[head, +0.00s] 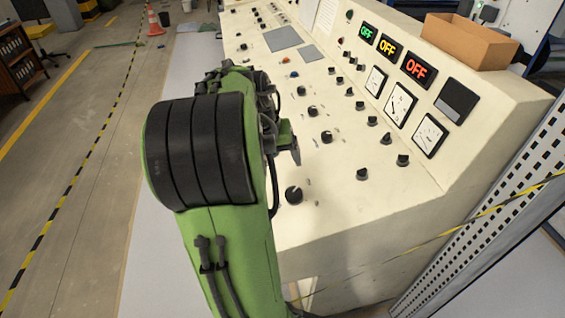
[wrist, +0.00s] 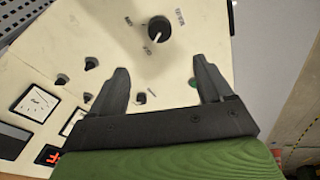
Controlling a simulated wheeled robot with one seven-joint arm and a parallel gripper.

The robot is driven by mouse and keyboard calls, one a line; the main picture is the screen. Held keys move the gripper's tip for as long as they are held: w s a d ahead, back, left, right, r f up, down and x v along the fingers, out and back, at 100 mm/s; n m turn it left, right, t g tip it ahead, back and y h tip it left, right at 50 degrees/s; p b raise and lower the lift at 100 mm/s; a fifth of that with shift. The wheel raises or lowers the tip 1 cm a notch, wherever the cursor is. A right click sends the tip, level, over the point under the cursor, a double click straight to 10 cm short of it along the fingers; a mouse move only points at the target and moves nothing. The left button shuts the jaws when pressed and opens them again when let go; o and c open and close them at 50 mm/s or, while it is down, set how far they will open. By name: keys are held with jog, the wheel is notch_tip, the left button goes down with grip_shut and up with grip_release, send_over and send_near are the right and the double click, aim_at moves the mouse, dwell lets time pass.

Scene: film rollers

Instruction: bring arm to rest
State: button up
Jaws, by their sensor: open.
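My gripper (wrist: 160,88) shows in the wrist view with its two dark fingers spread apart and nothing between them. It faces the cream control panel (wrist: 110,40), with a large black rotary knob (wrist: 158,29) beyond the fingertips. In the head view my green arm stands in front of the panel's near left side and hides part of it. A bit of the gripper (head: 287,142) shows just right of the arm, over the panel. Whether it touches the panel cannot be told.
The control panel (head: 400,205) carries several knobs, dials and lit signs, with a cardboard box (head: 468,40) on top. A perforated metal post (head: 500,200) and a striped tape stand at right. An orange cone (head: 154,22) is far back. Floor at left is mostly clear.

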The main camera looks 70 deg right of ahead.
dwell(0.6)
jog(key=w+a+r+n+t+y+p, duration=0.1)
jog(key=w+a+r+n+t, duration=0.3)
jog(key=a, duration=0.6)
jog(key=w+a+r+n+t+p, duration=0.15)
jog(key=w+a+n, duration=0.25)
jog(key=w+a, duration=0.45)
jog(key=s+a+n+t+y, duration=0.1)
jog(key=s+a+n, duration=0.2)
jog(key=a, duration=0.5)
jog(key=s+a+r+n+t+y+p, duration=0.1)
jog(key=s+a+n, duration=0.2)
jog(key=a, duration=0.5)
jog(key=shift+a+n, duration=0.4)
jog(key=shift+r, duration=0.1)
